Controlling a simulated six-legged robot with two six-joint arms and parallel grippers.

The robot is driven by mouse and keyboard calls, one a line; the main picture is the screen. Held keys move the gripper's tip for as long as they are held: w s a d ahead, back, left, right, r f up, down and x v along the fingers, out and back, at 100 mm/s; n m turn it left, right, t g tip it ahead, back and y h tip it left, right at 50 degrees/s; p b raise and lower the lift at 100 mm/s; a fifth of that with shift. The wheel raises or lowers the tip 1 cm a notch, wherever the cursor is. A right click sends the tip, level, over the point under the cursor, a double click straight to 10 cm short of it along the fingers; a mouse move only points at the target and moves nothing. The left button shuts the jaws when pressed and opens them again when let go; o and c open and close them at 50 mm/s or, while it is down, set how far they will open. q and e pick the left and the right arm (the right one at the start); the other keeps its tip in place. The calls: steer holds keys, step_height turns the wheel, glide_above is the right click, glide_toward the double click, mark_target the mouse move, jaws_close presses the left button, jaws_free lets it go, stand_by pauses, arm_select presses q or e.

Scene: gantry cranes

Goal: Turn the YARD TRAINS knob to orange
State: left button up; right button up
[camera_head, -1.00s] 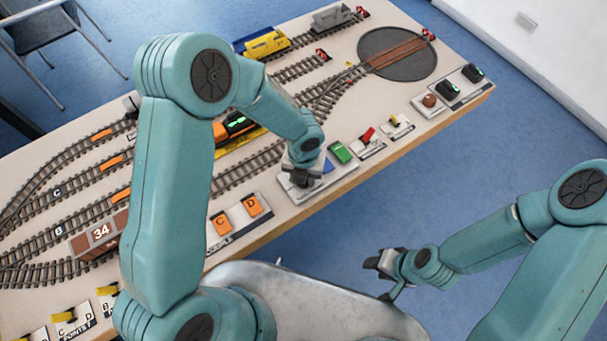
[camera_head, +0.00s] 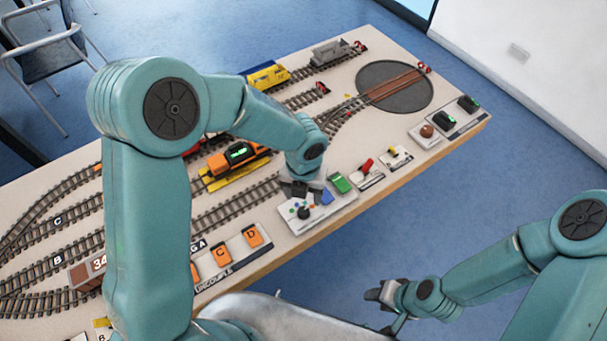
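A small dark knob (camera_head: 303,212) with coloured dots around it sits on a pale panel (camera_head: 322,214) at the table's front edge. I cannot read a YARD TRAINS label there, nor tell which dot the knob points at. My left gripper (camera_head: 300,190) points down just behind the knob, with the knob in plain view in front of it. The fingers are small and partly hidden, so I cannot tell whether they are open. My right gripper (camera_head: 374,294) is off the table, over the floor at the lower right, away from the knob; its opening is unclear.
On the front edge are a green block (camera_head: 340,183), a red lever (camera_head: 366,165), a yellow lever (camera_head: 392,150), a brown button (camera_head: 427,131) and orange C (camera_head: 221,253) and D switches.

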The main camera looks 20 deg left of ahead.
arm_select(q)
step_height(320, 180, up, 8)
stand_by(0.8)
